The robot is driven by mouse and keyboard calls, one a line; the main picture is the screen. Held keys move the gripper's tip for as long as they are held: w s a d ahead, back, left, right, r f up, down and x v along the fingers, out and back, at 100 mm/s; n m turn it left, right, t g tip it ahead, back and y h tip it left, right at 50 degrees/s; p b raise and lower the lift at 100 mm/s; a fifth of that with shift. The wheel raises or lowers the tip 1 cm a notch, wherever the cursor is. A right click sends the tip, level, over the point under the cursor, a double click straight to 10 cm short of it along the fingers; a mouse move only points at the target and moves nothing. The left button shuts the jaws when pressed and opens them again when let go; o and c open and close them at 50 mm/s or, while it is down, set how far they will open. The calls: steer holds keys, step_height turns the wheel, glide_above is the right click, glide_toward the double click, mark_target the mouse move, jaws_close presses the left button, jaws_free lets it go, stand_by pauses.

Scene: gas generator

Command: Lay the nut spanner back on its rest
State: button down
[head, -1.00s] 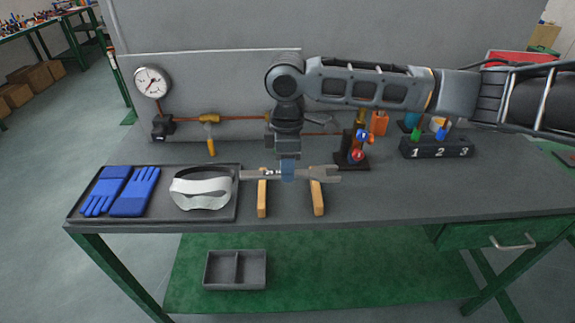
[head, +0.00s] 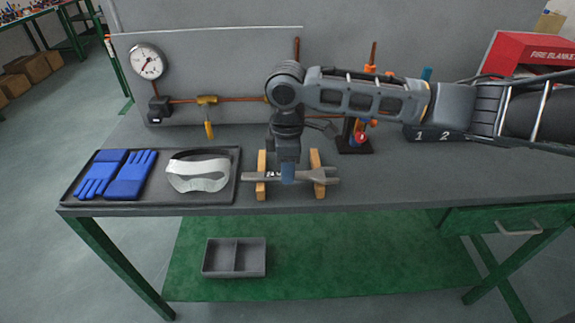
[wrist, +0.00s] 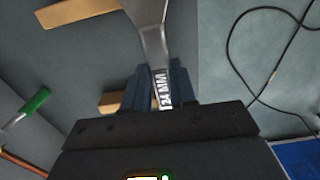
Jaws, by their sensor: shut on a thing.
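The steel nut spanner (head: 327,180) lies left to right in the head view, its open jaw at the right. My gripper (head: 288,178) is shut on its shank and points down. In the wrist view the spanner (wrist: 150,38) shows a "24 MM" mark between the blue fingers (wrist: 160,88). The rest is two wooden blocks, left (head: 261,163) and right (head: 316,161). The spanner crosses in front of or over both blocks, towards their front ends. I cannot tell whether it touches them. The wrist view shows the blocks (wrist: 75,12) left of the shank.
A dark tray (head: 238,165) with blue gloves (head: 130,175) and a white visor (head: 198,172) stands left of the rest. A stand with a red knob (head: 360,136) is behind right. A gauge (head: 147,61) and copper pipe are at the back. The front right bench top is clear.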

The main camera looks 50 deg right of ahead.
steer(key=c, duration=0.8)
jaws_free()
steer(key=shift+r+b, duration=0.4)
steer(key=shift+r, duration=3.55)
